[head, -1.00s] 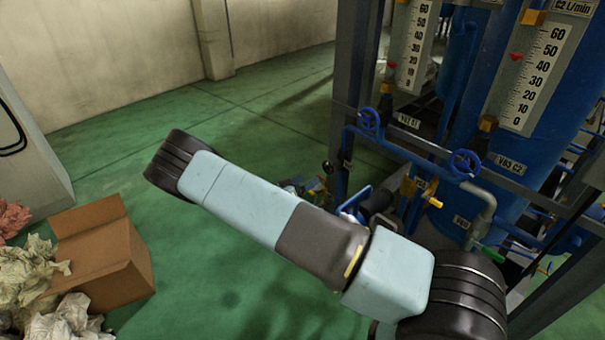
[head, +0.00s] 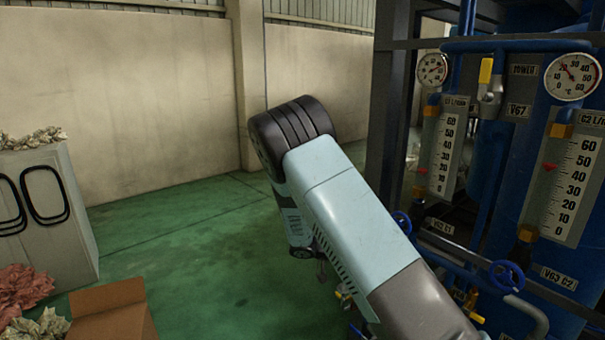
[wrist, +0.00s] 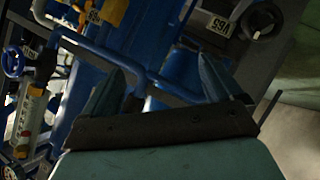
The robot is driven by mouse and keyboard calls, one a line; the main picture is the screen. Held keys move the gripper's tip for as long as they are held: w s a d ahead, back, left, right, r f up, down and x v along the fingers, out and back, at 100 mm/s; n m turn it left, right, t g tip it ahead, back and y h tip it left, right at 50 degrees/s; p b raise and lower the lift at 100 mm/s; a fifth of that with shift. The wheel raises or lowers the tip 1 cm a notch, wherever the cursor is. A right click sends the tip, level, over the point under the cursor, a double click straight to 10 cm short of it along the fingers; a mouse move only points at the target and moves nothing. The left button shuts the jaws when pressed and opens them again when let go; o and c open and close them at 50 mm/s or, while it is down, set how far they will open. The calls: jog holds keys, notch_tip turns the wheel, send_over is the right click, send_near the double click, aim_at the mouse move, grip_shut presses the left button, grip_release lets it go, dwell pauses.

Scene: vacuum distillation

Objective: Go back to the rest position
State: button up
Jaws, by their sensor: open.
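My gripper (wrist: 163,78) shows in the wrist view with its two fingers spread wide apart and nothing between them. Behind the fingers are blue pipes and parts of the blue rig, seen tilted. In the head view my arm rises from the lower right to a dark joint near the middle, then bends down. My gripper cannot be made out there.
The blue distillation rig (head: 497,205) with gauges, scales and blue handwheels (head: 506,277) stands at the right, close to my arm. A cardboard box (head: 112,312), crumpled paper (head: 40,325) and a pale bin (head: 62,215) are at the left. Green floor (head: 180,230) between them is clear.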

jog(key=s+d+r+n+g+y, duration=0.1)
jog(key=s+d+r+y, duration=0.25)
jog(key=s+r, duration=0.6)
jog(key=s+d+r+n+y, duration=0.25)
jog(key=s+r+y, duration=0.35)
jog(key=r, duration=0.7)
jog(key=s+r+n+t+y, duration=0.1)
jog(key=s+r, duration=0.4)
jog(key=s, duration=0.5)
jog(key=s+r+n+t+y, duration=0.2)
jog(key=s+r, duration=0.3)
jog(key=s, duration=0.5)
jog(key=shift+s+a+n+t, duration=0.15)
jog(key=shift+a+n+t, duration=0.25)
jog(key=shift+n+t, duration=0.3)
jog(key=shift+d+r, duration=0.1)
